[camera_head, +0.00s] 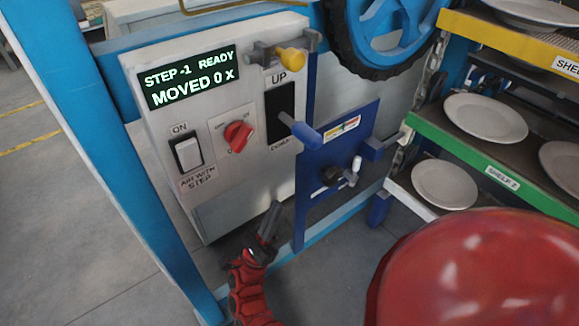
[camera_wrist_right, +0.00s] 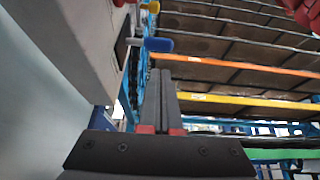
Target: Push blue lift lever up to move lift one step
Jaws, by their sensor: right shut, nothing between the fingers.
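The blue lift lever (camera_head: 305,134) sticks out of a black vertical slot (camera_head: 278,108) labelled UP above and DOWN below, on a light grey control panel. Its rounded blue handle (camera_wrist_right: 158,45) shows in the right wrist view just beyond my fingertips. My right gripper (camera_head: 271,215) is shut and empty below the lever in the head view, apart from it, fingers pointing up. Its closed fingers (camera_wrist_right: 160,75) also show in the wrist view. The display (camera_head: 188,77) reads "STEP -1 READY" and "MOVED 0 x". My left gripper is not in view.
A yellow-tipped lever (camera_head: 290,56) sits above the slot. A red knob (camera_head: 238,136) and a white switch (camera_head: 188,153) are to its left. A blue plate with small handles (camera_head: 340,165) is to the right, beside shelves with plates (camera_head: 486,117).

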